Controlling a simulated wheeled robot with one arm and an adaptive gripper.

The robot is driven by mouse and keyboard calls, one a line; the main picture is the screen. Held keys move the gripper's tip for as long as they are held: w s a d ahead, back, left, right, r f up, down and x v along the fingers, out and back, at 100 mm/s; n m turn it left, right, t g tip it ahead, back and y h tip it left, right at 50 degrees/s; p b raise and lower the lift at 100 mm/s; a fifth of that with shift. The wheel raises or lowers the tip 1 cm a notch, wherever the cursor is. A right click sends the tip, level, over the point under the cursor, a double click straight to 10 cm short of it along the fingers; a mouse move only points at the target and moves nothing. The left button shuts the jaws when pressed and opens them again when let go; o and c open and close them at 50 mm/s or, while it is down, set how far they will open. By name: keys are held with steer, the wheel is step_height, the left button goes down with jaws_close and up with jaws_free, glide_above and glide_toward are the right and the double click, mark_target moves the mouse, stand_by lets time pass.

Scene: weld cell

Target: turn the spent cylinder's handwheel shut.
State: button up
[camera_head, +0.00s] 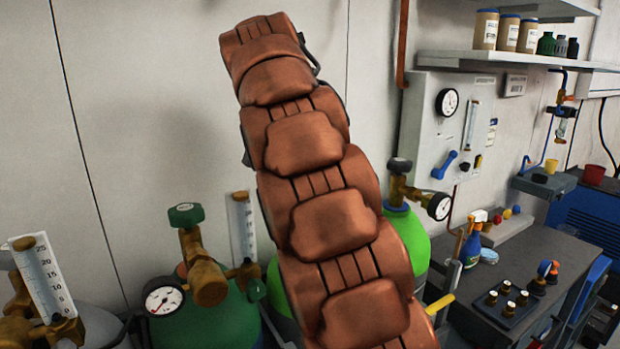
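A dark green cylinder (215,322) stands at the lower left with a green handwheel (186,215) on its brass valve (205,275). Its round gauge (163,298) has a reading too small to make out. A bright green cylinder (412,235) stands right of centre with a dark handwheel (400,165) and a gauge (440,207). A grey cylinder (100,325) is partly in view at the far left, its handwheel not seen. I cannot tell which cylinder is spent. My brown-covered arm rises through the middle and hides part of the bright green cylinder. My gripper is not in view.
Clear flow tubes (42,275) and (242,228) stand up near the left valves. A dark bench (545,265) with a spray bottle (473,240) and a small tray (510,308) is at the right. A wall panel (420,105) and shelf (520,60) are behind. Room above the left cylinders is clear.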

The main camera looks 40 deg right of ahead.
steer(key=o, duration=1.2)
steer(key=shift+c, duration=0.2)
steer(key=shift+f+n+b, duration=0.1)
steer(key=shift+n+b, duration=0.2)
